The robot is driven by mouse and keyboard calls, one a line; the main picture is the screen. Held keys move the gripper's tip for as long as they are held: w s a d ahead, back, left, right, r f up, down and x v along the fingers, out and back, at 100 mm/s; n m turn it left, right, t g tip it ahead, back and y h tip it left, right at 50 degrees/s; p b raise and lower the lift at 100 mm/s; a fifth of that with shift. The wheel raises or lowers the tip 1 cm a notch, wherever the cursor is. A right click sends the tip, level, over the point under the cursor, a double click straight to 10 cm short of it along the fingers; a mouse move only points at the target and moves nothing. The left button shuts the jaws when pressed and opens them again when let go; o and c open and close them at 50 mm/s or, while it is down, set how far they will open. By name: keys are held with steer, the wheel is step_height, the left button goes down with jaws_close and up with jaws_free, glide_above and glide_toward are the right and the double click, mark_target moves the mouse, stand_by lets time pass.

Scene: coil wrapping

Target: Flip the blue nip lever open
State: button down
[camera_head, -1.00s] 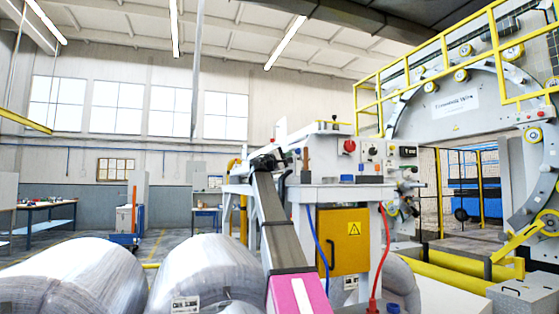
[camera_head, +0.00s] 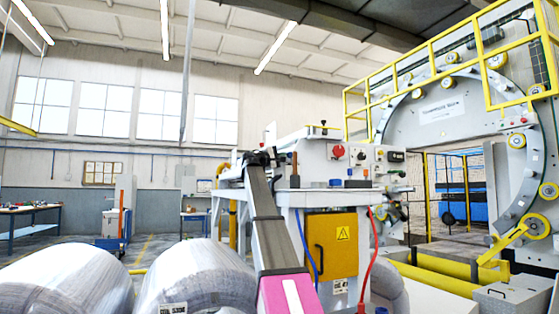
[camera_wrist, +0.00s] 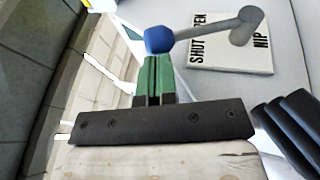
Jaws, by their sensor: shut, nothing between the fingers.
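The nip lever is in the wrist view, with a round blue knob (camera_wrist: 158,40) and a grey rod (camera_wrist: 205,29) running right to a round grey pivot (camera_wrist: 246,25). A white label (camera_wrist: 232,50) with black words including "SHUT" and "NIP" lies behind the rod, which partly covers it. My gripper (camera_wrist: 154,59) has green fingers shut together and empty. Their tips are just below the knob in the picture; I cannot tell whether they touch it. In the head view my gripper (camera_head: 262,158) is small beside the grey machine (camera_head: 310,165), and the lever cannot be made out.
A dark cylindrical part (camera_wrist: 292,125) is close at the right of the wrist view. In the head view, wrapped coils (camera_head: 195,280) lie at lower left, a yellow cabinet door (camera_head: 331,243) is under the machine, and a large ring (camera_head: 435,110) stands behind right. Floor shows at left.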

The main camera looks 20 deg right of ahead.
mark_target(297, 151)
steer(key=d+y, duration=0.1)
steer(key=d+r+m+g+y, duration=0.1)
steer(key=d+r+y, duration=0.1)
steer(key=y, duration=0.1)
steer(key=shift+w+d+r+m+g, duration=0.2)
steer(key=shift+d+r+m+g, duration=0.1)
steer(key=shift+g, duration=0.1)
steer(key=d+y, duration=0.3)
steer(key=shift+d+r+m+g+y, duration=0.1)
steer(key=shift+m+g+y, duration=0.2)
steer(key=shift+m+g, duration=0.1)
steer(key=shift+d, duration=0.55)
steer(key=shift+d, duration=0.1)
steer(key=shift+s, duration=0.1)
steer(key=v, duration=1.1)
